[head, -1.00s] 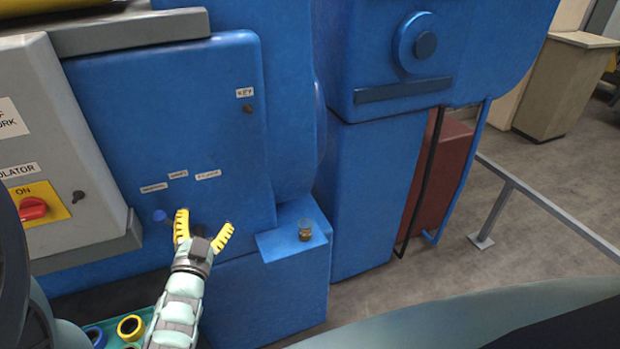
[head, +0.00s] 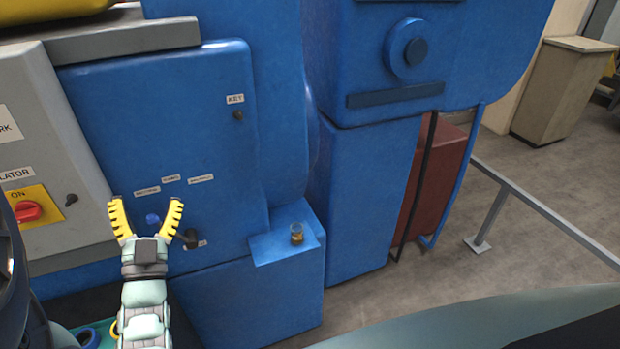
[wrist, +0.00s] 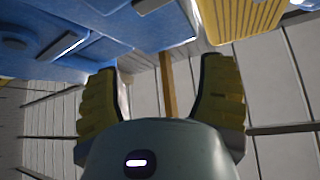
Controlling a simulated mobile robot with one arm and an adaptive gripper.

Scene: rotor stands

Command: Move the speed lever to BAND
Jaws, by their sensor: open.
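A blue knob (head: 153,220), which looks like the speed lever's end, shows on the blue panel (head: 215,130), below three small white labels (head: 171,179) too small to read surely. My gripper (head: 146,212) is open, its yellow fingers spread on either side of the blue knob in the head view. How far it stands from the panel, I cannot tell. A dark knob (head: 191,237) with a label under it sits just right of the right finger. In the wrist view my open gripper (wrist: 165,80) shows nothing clearly held. The lever's shaft is not visible.
A grey isolator box (head: 60,160) with a red switch (head: 28,211) stands to the left. A blue ledge with a small brass fitting (head: 297,233) juts out to the right. A KEY label (head: 235,99) is higher up. A grey rail (head: 540,210) crosses the floor at right.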

